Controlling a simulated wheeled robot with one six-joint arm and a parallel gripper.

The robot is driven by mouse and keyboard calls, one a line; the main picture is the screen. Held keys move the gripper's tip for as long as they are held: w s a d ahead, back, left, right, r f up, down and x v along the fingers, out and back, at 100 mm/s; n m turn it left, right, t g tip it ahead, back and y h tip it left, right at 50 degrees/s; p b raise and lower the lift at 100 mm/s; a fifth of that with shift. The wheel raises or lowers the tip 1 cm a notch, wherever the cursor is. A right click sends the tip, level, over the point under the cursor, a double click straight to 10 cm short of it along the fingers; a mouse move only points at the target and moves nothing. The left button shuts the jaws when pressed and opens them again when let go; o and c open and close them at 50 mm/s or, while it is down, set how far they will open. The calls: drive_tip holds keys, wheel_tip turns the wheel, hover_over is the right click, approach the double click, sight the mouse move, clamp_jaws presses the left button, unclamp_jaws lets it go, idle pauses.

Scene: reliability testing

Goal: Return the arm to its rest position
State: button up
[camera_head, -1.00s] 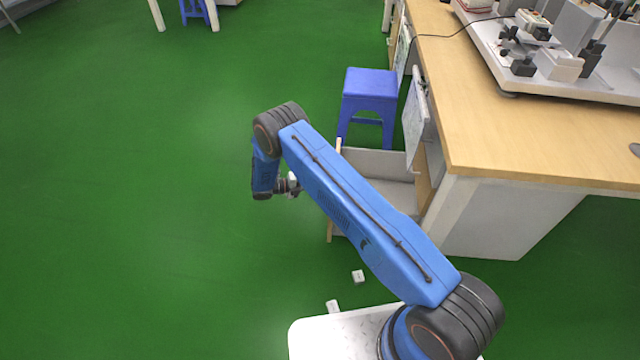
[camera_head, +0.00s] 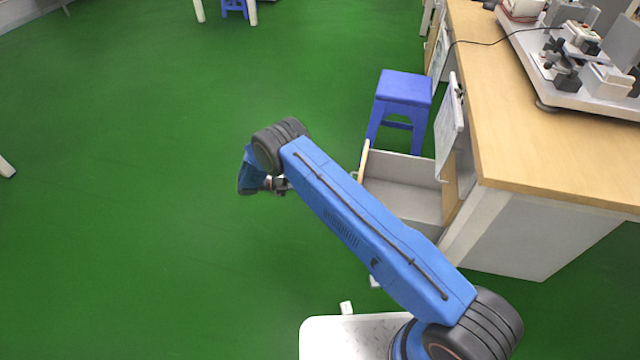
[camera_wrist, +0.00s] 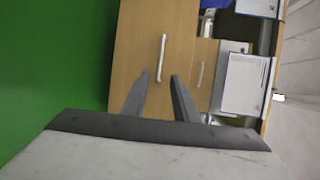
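My blue arm reaches from the lower right of the head view toward the centre, out over the green floor. My gripper (camera_head: 278,184) is small and partly hidden there, below the bent wrist and left of an open drawer (camera_head: 405,205). In the wrist view my gripper (camera_wrist: 160,76) shows two dark fingers apart with nothing between them. A wooden drawer front with a white handle (camera_wrist: 162,58) lies beyond the fingertips; I see no contact.
The wooden desk (camera_head: 540,150) with equipment stands at the right. A blue stool (camera_head: 404,90) is beside it. A small white block (camera_head: 346,307) lies on the floor near my base; another is partly hidden by the arm.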

drive_tip(key=shift+v, duration=0.8)
